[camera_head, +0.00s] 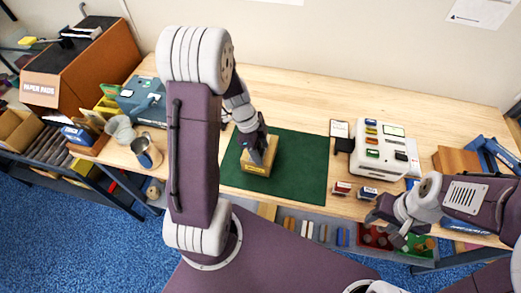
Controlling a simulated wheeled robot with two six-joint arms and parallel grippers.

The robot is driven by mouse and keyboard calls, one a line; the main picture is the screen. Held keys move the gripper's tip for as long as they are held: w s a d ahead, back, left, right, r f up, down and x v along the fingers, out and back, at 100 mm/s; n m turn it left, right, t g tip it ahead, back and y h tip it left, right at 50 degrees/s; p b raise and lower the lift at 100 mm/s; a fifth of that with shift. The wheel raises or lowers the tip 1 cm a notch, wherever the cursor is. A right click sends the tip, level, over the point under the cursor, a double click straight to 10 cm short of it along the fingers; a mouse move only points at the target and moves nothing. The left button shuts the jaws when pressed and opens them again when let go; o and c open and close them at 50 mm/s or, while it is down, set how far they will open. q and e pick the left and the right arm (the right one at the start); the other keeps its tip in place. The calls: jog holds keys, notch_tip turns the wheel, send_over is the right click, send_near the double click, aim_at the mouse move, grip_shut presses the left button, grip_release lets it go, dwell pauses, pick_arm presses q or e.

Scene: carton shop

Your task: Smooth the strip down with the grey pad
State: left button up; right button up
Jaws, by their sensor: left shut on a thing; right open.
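A small tan carton (262,170) stands on the green mat (305,165) at the middle of the workbench. My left gripper (258,153) points down at the carton's top and is shut on a dark grey thing, which looks like the grey pad. The pad is mostly hidden by the fingers, and I cannot tell if it touches the carton. The strip cannot be made out clearly at this size. My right gripper (386,220) is open and empty over the bench's front edge at the right.
A white machine (378,150) with coloured buttons stands right of the mat, with two small stamp-like blocks (354,190) before it. A metal cup (146,152) and a blue-grey box (143,97) stand at left. Trays hang below the front edge. The mat's right part is clear.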

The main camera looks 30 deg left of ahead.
aim_at(260, 144)
dwell(0.4)
pick_arm(q)
notch_tip(260, 144, up, 7)
jog(key=p, duration=0.4)
jog(key=shift+p, duration=0.4)
